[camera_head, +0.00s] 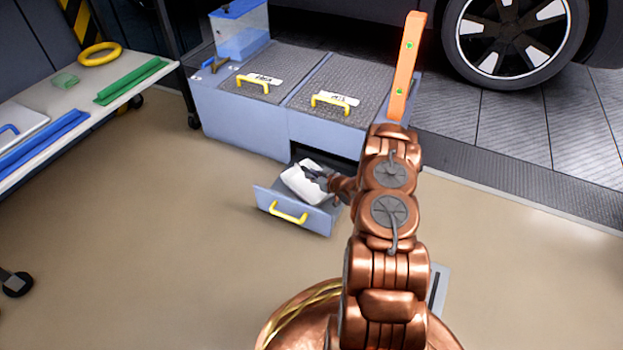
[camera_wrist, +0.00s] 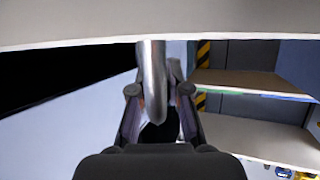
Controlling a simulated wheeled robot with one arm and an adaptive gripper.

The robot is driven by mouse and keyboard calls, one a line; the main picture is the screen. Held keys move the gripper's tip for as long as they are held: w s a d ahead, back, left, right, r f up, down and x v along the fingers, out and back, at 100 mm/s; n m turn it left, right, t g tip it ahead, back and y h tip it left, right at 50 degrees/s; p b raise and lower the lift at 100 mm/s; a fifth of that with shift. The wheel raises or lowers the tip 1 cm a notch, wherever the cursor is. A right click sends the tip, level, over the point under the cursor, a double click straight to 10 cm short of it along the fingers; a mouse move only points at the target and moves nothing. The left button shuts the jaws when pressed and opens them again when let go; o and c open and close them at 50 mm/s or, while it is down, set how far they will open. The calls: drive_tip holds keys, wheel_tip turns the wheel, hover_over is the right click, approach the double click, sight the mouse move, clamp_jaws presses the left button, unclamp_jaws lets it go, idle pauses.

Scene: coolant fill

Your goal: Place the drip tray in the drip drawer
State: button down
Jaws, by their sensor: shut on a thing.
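The white drip tray (camera_head: 300,187) is within the open drip drawer (camera_head: 316,221), tilted; I cannot tell whether it touches the drawer floor. My gripper (camera_head: 322,179) is at the tray's right side, shut on it, and partly hides it along with my arm. In the wrist view my gripper's fingers (camera_wrist: 160,112) close around a shiny grey metal bar (camera_wrist: 153,75), which looks like the tray's handle. A pale band (camera_wrist: 150,22) across the top of that view is probably the tray.
The drawer's yellow handle (camera_head: 289,213) faces the open floor. Above the drawer is a grey cabinet (camera_head: 236,127) with two yellow-handled lids and a blue clear tank (camera_head: 242,35). A workbench (camera_head: 75,99) stands left, a car wheel (camera_head: 513,40) behind right.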

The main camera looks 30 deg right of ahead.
drive_tip(key=shift+f, duration=0.15)
drive_tip(key=c, duration=1.1)
unclamp_jaws()
drive_tip(key=shift+f, duration=0.1)
drive_tip(key=shift+c, duration=0.2)
